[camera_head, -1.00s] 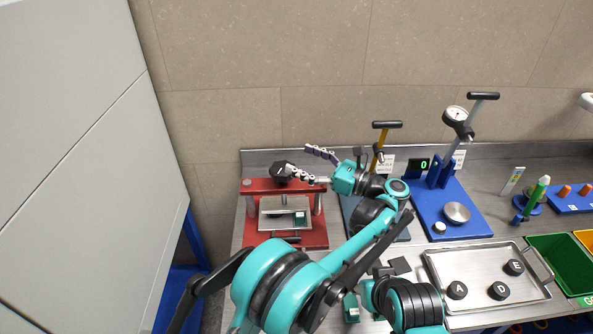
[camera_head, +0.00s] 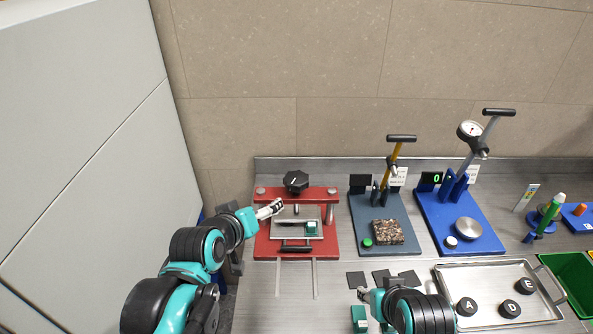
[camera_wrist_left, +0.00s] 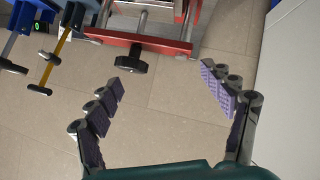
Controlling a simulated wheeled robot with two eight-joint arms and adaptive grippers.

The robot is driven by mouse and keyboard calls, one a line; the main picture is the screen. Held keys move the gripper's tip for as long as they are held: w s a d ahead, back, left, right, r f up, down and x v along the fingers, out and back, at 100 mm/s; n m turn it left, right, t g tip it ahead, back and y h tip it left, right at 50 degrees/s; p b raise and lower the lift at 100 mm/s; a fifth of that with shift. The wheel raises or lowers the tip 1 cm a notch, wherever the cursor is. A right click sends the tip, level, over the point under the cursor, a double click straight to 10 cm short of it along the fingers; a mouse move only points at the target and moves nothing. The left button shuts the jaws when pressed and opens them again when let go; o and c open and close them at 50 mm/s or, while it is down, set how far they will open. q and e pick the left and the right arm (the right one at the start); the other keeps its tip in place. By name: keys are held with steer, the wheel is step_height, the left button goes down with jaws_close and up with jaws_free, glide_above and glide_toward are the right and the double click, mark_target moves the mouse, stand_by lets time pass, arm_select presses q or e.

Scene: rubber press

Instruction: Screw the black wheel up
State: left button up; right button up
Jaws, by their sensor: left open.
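The black wheel (camera_head: 296,182) is a faceted knob at the top of the red press (camera_head: 331,236). It also shows in the left wrist view (camera_wrist_left: 125,67), attached to the red frame. My left gripper (camera_head: 270,208) is below and left of the wheel, near the press's left post, apart from the wheel. In the left wrist view the left gripper's fingers (camera_wrist_left: 163,80) are spread wide with nothing between them. My right gripper (camera_head: 363,294) is low in the middle of the head view, small and partly hidden by its arm.
A grey lever press (camera_head: 361,232) and a blue gauge press (camera_head: 477,238) stand right of the red press. Black squares (camera_head: 380,277) lie on the counter before them. A metal tray (camera_head: 484,271) with lettered black discs is at front right. A grey panel (camera_head: 85,130) borders the left.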

arm_select(q)
steer(key=s+a+f+m+g+y+p, duration=0.1)
steer(key=s+a+f+m+g+p, duration=0.1)
steer(key=s+a+g+p, duration=0.15)
step_height(320, 180, up, 9)
steer(key=m+g+y+p, duration=0.25)
steer(key=g+p, duration=0.45)
steer(key=p, duration=1.6)
glide_above(297, 176)
steer(key=shift+s+a+f+m+h, duration=0.1)
steer(key=shift+a+m+h, duration=0.15)
steer(key=shift+d+f+g, duration=0.2)
steer(key=shift+g, duration=0.05)
steer(key=shift+f, duration=0.3)
step_height(297, 176, down, 8)
steer(key=shift+r+p, duration=0.25)
steer(key=shift+p, duration=0.1)
